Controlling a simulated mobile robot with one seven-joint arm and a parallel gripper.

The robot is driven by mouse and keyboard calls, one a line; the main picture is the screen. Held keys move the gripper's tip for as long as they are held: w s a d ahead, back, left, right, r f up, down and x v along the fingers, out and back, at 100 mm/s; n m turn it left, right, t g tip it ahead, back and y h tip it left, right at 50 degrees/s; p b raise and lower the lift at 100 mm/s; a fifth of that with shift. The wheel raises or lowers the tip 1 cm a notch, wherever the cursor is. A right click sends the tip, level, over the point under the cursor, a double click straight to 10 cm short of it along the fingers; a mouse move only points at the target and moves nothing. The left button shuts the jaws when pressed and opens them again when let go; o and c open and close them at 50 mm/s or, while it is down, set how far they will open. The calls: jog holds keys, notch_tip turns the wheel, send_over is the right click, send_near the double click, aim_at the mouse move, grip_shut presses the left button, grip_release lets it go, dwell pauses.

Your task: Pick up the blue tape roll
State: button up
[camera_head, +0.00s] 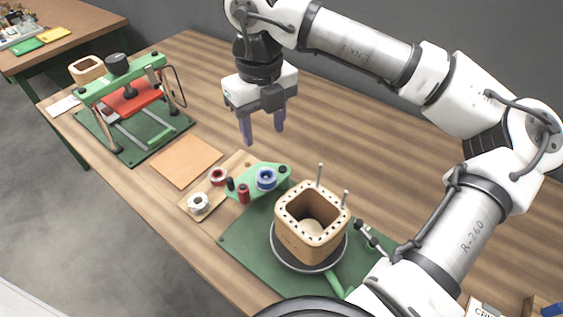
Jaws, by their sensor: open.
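The blue tape roll (266,179) sits on a green plate (243,184) near the middle of the table, with its hole facing up. My gripper (264,138) is open and empty, pointing down. It hangs in the air above and behind the blue roll in the head view, apart from it. Nothing hides the roll.
A red roll (218,176), a white roll (198,203) and a red spool (243,194) lie left of the blue roll. A square wooden coil form (310,222) with upright rods stands close at right. A green-framed press (122,85) stands far left. The table behind is clear.

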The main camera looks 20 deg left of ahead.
jog(key=p, duration=0.2)
send_over(267, 177)
notch_tip(267, 177, down, 8)
jog(key=shift+s+f, duration=0.1)
jog(key=shift+f+p, duration=1)
jog(key=shift+f, duration=1.75)
jog(key=c, duration=0.7)
